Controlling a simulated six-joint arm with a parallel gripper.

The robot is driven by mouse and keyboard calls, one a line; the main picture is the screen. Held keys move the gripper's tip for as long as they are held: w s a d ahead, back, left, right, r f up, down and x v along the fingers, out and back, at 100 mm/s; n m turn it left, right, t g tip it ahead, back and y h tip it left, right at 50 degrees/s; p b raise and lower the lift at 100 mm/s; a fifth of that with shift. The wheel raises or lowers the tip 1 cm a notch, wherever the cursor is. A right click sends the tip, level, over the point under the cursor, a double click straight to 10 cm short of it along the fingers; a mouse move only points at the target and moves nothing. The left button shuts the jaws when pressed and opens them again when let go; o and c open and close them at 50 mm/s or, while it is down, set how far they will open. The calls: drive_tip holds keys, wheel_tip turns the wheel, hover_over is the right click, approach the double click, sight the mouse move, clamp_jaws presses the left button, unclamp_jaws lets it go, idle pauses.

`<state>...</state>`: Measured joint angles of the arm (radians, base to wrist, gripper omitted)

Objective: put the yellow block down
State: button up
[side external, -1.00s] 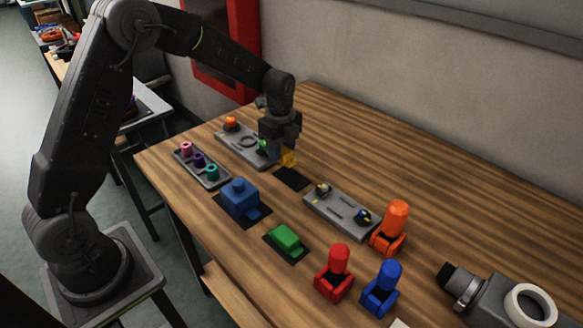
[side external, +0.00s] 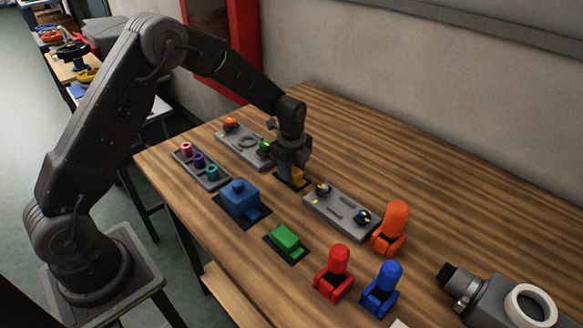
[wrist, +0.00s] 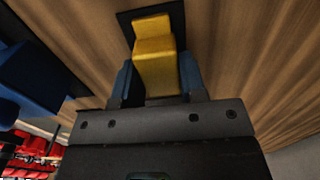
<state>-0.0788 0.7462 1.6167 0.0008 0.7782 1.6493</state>
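The yellow block (side external: 298,176) is at the black mat (side external: 280,181) in the side view, low under my gripper (side external: 292,168). In the wrist view the yellow block (wrist: 155,58) sits between my gripper's two blue fingertips (wrist: 157,80), which lie against its sides. The block has a taller part near the gripper and a lower step beyond it. Behind it, the dark mat (wrist: 124,22) frames the block. The block looks to be on the mat or just above it; its underside is hidden.
A grey plate (side external: 341,212) with small parts lies just right of the mat. Another grey plate (side external: 240,150) with orange and green pieces lies left. A blue block (side external: 239,198) and a green block (side external: 285,238) rest nearer the front. The table's back right is clear.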

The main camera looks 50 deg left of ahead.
drive_tip(key=o, duration=0.4)
drive_tip(key=shift+o, duration=0.2)
drive_tip(key=s+d+r+n+t, duration=0.1)
drive_tip(key=s+r+n, duration=0.15)
drive_tip(key=r, duration=0.75)
drive_tip(key=s+r+n, duration=0.1)
drive_tip(key=s+r, duration=0.2)
drive_tip(key=r, duration=0.6)
drive_tip(key=s+d+r+n+t, duration=0.1)
drive_tip(key=s+r+n+t, duration=0.1)
drive_tip(key=s+n, duration=0.5)
drive_tip(key=s+d+r+n+t, duration=0.2)
drive_tip(key=s+n, duration=0.5)
drive_tip(key=s, duration=0.8)
drive_tip(key=shift+s+r+t, duration=0.3)
drive_tip(key=shift+s, duration=0.05)
drive_tip(key=shift+n, duration=0.25)
